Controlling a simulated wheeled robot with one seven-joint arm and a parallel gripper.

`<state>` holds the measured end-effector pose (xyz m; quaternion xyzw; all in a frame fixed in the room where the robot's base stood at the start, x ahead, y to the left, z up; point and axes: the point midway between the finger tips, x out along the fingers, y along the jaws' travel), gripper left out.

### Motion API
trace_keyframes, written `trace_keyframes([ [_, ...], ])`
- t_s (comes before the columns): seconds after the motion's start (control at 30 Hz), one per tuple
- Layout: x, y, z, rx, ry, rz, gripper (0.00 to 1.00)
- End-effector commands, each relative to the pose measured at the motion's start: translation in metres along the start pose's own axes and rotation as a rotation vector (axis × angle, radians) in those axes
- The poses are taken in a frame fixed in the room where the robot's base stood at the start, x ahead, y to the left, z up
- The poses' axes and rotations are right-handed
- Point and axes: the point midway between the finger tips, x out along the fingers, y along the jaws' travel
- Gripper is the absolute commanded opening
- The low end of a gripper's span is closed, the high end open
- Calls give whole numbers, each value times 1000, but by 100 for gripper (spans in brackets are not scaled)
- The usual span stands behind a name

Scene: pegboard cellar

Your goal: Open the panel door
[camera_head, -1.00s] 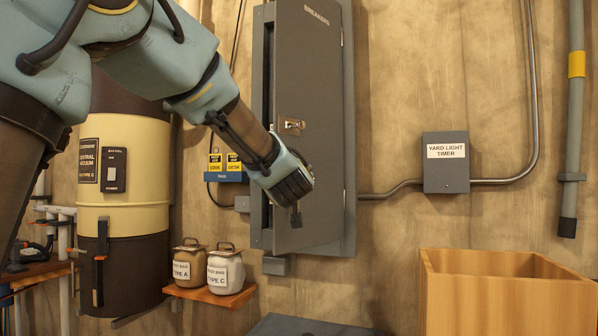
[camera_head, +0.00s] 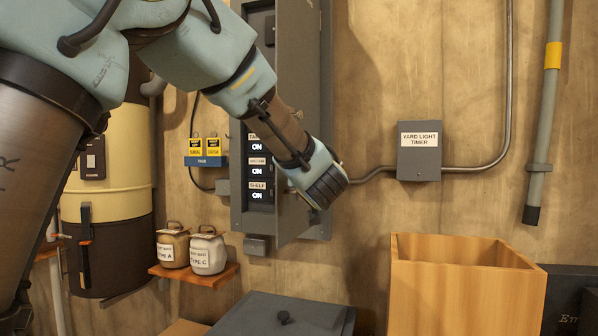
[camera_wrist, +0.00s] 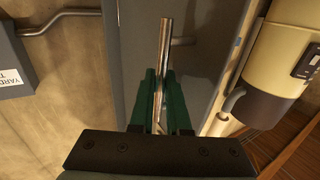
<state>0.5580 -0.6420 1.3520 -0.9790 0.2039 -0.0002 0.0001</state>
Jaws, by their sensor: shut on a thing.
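The grey breaker panel (camera_head: 326,215) is on the wall, left of centre in the head view. Its door (camera_head: 297,75) stands open, swung out toward the right; it also fills the middle of the wrist view (camera_wrist: 200,65). Breaker rows (camera_head: 257,172) marked ON show inside, left of the door. My gripper (camera_wrist: 160,90) is shut on the metal door handle (camera_wrist: 164,45), a bar running between its green fingers.
A yard light timer box (camera_head: 419,150) with conduit is on the wall to the right. A wooden box (camera_head: 460,300) stands below it. Two jugs sit on a small shelf (camera_head: 200,277) left of the panel, near a vacuum canister (camera_head: 125,165). A grey lid (camera_head: 275,318) lies below.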

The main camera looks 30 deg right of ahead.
Motion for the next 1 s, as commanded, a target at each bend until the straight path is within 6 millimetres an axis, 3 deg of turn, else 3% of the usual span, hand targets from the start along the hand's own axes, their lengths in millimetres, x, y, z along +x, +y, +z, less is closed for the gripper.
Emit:
trace_keyframes([
  [0.27, -1, 0, 4, 2, -8, 0, 0],
  [0.3, -1, 0, 4, 2, -8, 0, 17],
  [0.57, -1, 0, 2, 1, -4, 1, 45],
  [0.83, -2, 0, 2, 0, -2, 1, 45],
  [1.0, -20, 1, 3, 0, -1, 3, 45],
])
